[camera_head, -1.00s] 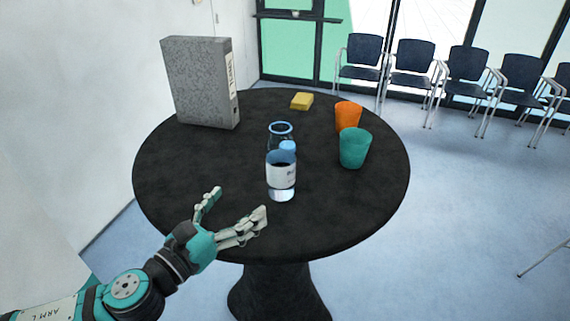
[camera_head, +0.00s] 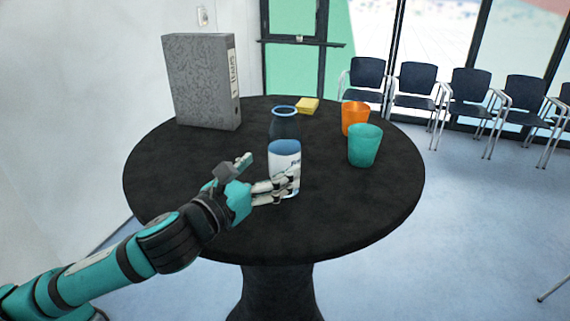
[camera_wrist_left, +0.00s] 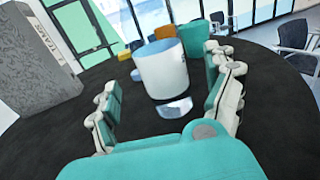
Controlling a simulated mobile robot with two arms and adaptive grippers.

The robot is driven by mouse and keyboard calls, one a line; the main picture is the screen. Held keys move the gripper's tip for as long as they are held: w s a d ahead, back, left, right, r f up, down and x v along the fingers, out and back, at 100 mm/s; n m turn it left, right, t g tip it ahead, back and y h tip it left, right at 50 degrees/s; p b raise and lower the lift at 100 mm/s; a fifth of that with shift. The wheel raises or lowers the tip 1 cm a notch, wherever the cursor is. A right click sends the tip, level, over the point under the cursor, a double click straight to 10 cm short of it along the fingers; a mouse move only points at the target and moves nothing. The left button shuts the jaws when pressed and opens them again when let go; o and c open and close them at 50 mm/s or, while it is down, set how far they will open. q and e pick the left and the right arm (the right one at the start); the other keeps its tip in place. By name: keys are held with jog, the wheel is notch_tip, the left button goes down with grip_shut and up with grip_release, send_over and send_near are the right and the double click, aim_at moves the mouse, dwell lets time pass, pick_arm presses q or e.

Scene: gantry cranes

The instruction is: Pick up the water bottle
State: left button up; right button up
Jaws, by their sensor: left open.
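The water bottle (camera_head: 285,160) is clear with a white label and a blue rim, and stands upright on the round black table (camera_head: 350,215). In the left wrist view the bottle (camera_wrist_left: 163,72) stands between the two open fingers, toward their tips. My left gripper (camera_head: 268,172) is open and low at the bottle's near left side. One finger passes in front of the bottle's lower part in the head view. In the wrist view a gap shows between the bottle and the left finger; contact on the right is unclear. My right gripper is not in view.
A teal cup (camera_head: 364,146) and an orange cup (camera_head: 355,118) stand right of the bottle. A yellow block (camera_head: 307,105) lies behind it. A grey binder (camera_head: 203,85) stands at the back left. The table's right front is clear. Chairs (camera_head: 470,95) line the windows.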

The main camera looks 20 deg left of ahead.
aim_at(275, 158)
pick_arm(q)
jog(key=shift+w+d+r, duration=0.2)
jog(key=shift+w+r, duration=0.05)
jog(key=shift+w, duration=0.3)
jog(key=x, duration=0.1)
jog(key=p+x, duration=0.1)
jog(key=x, duration=0.1)
jog(key=p+x, duration=0.1)
jog(key=shift+w+d+r, duration=0.1)
jog(key=shift+w+r, duration=0.1)
jog(key=shift+r, duration=0.15)
jog(key=shift+w+d+f, duration=0.1)
jog(key=shift+w+f, duration=0.05)
jog(key=shift+w, duration=0.25)
jog(key=shift+s, duration=0.1)
jog(key=shift+c, duration=1.2)
jog(key=c, duration=1.2)
jog(key=shift+p, duration=0.35)
